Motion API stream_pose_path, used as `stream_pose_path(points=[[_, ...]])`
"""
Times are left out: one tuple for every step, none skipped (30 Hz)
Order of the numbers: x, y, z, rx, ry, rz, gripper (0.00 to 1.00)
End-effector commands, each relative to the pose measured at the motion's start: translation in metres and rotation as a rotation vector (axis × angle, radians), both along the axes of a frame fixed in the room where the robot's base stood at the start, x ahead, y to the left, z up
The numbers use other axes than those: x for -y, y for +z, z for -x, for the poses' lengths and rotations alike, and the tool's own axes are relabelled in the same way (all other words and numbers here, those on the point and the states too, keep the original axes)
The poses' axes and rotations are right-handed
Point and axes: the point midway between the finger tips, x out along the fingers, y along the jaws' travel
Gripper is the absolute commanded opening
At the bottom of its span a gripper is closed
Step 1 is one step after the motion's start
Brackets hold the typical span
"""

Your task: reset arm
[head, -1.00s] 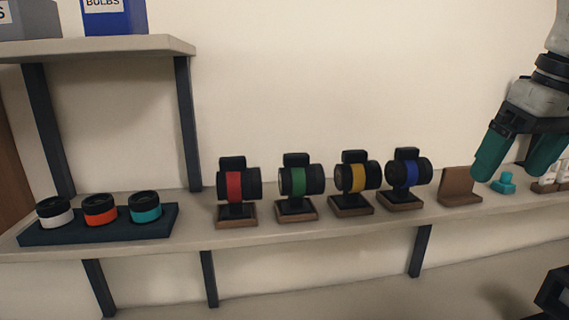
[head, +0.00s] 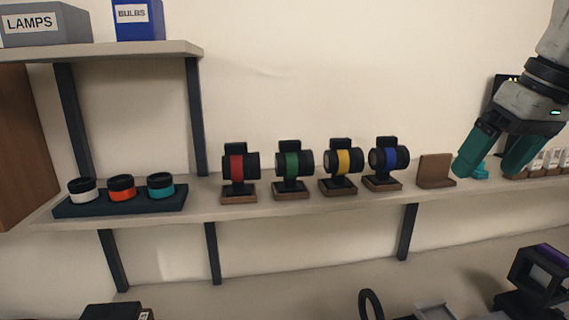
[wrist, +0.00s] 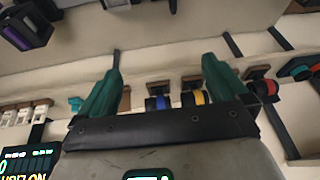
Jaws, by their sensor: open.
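My gripper (head: 494,158) is at the right of the head view, raised in front of the shelf's right part. Its two green fingers are apart, with nothing seen between them. In the wrist view the open fingers (wrist: 160,85) point up the picture. In the head view a small teal piece (head: 481,171) sits on the shelf behind the fingers, partly hidden. A brown stand (head: 435,170) is just left of the fingers and holds nothing.
The lower shelf (head: 300,209) holds banded lenses on stands, red (head: 237,168), green (head: 291,164), yellow (head: 343,160) and blue (head: 391,158). A dark tray (head: 70,210) holds three ringed caps at left. Boxes (head: 138,22) stand on the upper shelf. Dark equipment (head: 540,275) is at lower right.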

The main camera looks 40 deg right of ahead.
Motion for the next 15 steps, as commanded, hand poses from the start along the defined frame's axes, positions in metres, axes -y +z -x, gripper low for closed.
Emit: stream_pose_path(points=[[-0.002,-0.002,-0.007,0.020,0.018,-0.011,1.00],[-0.003,-0.003,-0.010,0.033,0.027,-0.014,1.00],[-0.004,-0.004,-0.015,0.053,0.042,-0.020,1.00],[-0.005,-0.004,-0.019,0.068,0.051,-0.025,1.00],[-0.006,-0.006,-0.023,0.083,0.062,-0.031,1.00],[-0.008,-0.007,-0.029,0.104,0.076,-0.038,1.00],[-0.009,-0.009,-0.034,0.122,0.087,-0.046,1.00],[-0.010,-0.010,-0.039,0.140,0.098,-0.053,1.00],[-0.013,-0.012,-0.046,0.166,0.114,-0.063,1.00],[-0.015,-0.014,-0.052,0.187,0.127,-0.073,1.00],[-0.017,-0.017,-0.059,0.209,0.139,-0.084,1.00],[-0.020,-0.020,-0.068,0.241,0.157,-0.101,1.00],[-0.023,-0.024,-0.076,0.267,0.169,-0.114,1.00],[-0.026,-0.028,-0.083,0.294,0.182,-0.129,1.00],[-0.030,-0.034,-0.094,0.327,0.198,-0.151,1.00]])
